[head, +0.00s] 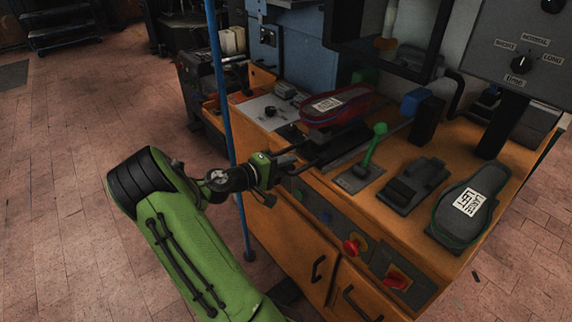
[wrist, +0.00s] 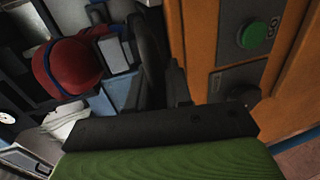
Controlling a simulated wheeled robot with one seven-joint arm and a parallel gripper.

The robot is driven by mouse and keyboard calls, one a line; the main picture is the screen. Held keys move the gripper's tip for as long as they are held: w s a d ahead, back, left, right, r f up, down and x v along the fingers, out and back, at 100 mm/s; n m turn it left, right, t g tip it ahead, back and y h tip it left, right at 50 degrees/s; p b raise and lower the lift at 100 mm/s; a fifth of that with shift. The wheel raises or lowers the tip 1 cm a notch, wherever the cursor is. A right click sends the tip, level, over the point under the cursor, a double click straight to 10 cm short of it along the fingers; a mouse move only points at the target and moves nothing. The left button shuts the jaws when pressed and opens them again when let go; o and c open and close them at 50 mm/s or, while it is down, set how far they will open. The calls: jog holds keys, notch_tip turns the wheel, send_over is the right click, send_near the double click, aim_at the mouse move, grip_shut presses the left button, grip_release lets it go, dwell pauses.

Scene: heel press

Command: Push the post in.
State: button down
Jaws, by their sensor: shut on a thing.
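The post (head: 345,140) is a dark support at the front of the orange machine. A dark red shoe (head: 335,107) with a white label lies on top of it. My gripper (head: 318,155) reaches in from the left at the front edge, with its fingers closed at the post's near side. The gripped part is dark and mostly hidden by the fingers. In the wrist view the gripper (wrist: 165,75) is closed beside dark parts, and the red shoe (wrist: 68,70) shows at the left.
A green-knobbed lever (head: 374,148), a dark pedal-like block (head: 415,183) and a dark sole labelled left (head: 448,222) stand to the right. A blue pole (head: 225,100) rises close to my arm. Red knobs (head: 355,247) are on the front.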

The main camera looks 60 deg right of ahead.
aim_at(314, 149)
jog(key=r+x, duration=0.1)
jog(key=x, duration=0.3)
jog(key=p+x, duration=0.1)
jog(key=x, duration=0.3)
jog(key=r+x, duration=0.1)
jog(key=x, duration=0.3)
jog(key=shift+s+d+r+p, duration=0.15)
jog(key=shift+d+r+p, duration=0.15)
jog(key=shift+p, duration=0.05)
jog(key=c, duration=1.1)
grip_release()
jog(key=shift+a, duration=0.1)
jog(key=shift+f, duration=0.1)
